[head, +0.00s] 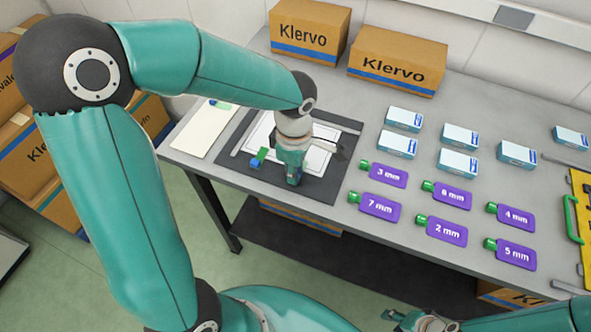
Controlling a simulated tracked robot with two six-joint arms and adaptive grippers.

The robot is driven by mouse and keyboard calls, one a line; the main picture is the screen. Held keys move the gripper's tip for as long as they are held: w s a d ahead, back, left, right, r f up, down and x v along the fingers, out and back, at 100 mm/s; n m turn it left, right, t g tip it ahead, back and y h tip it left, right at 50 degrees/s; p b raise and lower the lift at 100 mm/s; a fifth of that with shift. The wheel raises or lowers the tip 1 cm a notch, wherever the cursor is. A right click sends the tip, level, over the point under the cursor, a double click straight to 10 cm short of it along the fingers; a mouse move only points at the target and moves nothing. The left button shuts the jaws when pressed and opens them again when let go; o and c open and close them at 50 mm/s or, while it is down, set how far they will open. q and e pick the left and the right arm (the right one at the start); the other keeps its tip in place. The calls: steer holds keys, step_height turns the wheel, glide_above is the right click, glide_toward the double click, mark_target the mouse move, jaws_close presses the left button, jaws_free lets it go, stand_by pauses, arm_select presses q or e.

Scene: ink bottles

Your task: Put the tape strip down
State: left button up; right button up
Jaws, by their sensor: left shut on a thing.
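A white sheet (262,133) lies on the mat, partly hidden by my left wrist. Pale grey strips lie along the mat, one at the left (243,131) and one at the upper right (336,127). My right gripper (394,316) is at the bottom edge, and its jaws are unclear.
A small blue and green item (258,158) lies on the mat's left part. A cream board (202,133) is left of the mat. Klervo cartons (397,62) are behind.

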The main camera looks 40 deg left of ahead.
arm_select(q)
steer(key=shift+f, duration=0.15)
steer(key=o, duration=0.7)
steer(key=shift+r, duration=0.2)
steer(key=shift+r, duration=0.15)
step_height(320, 180, up, 12)
steer(key=shift+p, duration=0.35)
